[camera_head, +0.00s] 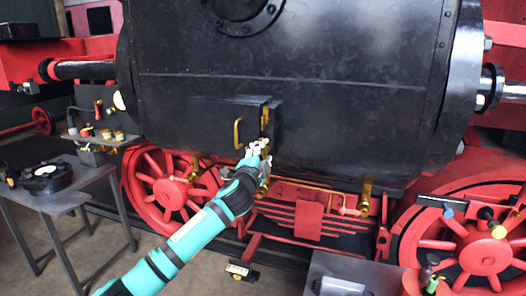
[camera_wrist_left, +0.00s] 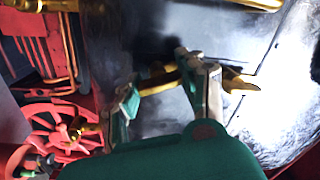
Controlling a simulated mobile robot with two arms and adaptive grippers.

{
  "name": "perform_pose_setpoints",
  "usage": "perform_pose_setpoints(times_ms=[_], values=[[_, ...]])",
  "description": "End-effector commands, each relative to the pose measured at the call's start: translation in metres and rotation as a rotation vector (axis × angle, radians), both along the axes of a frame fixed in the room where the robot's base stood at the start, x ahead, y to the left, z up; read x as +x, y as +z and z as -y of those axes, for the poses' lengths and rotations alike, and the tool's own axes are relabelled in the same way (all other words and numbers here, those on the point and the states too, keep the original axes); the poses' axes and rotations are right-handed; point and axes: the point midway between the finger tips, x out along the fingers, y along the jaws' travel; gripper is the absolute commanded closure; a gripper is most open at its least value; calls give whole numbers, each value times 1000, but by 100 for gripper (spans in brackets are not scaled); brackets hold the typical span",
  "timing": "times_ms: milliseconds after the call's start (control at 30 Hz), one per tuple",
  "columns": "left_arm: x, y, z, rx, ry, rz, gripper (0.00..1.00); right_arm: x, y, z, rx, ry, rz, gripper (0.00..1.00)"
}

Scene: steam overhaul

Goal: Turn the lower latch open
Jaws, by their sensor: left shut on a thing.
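The black door box (camera_head: 248,113) on the boiler has a brass handle (camera_head: 238,134) on its front. A brass upper latch (camera_head: 265,116) sits at the door's right edge. My left gripper (camera_head: 258,150) is at the door's lower right corner and is shut on the brass lower latch. In the left wrist view, the brass bar of the lower latch (camera_wrist_left: 158,84) lies between the two fingers of the gripper (camera_wrist_left: 168,88). The fingers hide much of the latch in the head view. My right gripper is not in view.
The black boiler (camera_head: 330,110) fills the middle, above red wheels (camera_head: 165,185) and red framework. Brass fittings (camera_head: 365,195) hang below the boiler. A grey table (camera_head: 60,200) with parts stands at left, and another grey table (camera_head: 350,270) stands at the front right.

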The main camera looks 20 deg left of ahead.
Motion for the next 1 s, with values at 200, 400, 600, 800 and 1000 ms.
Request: perform_pose_setpoints(times_ms=[200,400,600,800,1000], values=[[0,2,-1,182,1,6,92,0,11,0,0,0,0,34],[0,2,-1,307,2,11,92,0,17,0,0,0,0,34],[0,1,-1,383,2,13,92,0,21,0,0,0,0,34],[0,1,0,416,1,15,92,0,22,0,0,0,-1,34],[0,1,0,423,1,16,92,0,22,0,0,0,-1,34]])
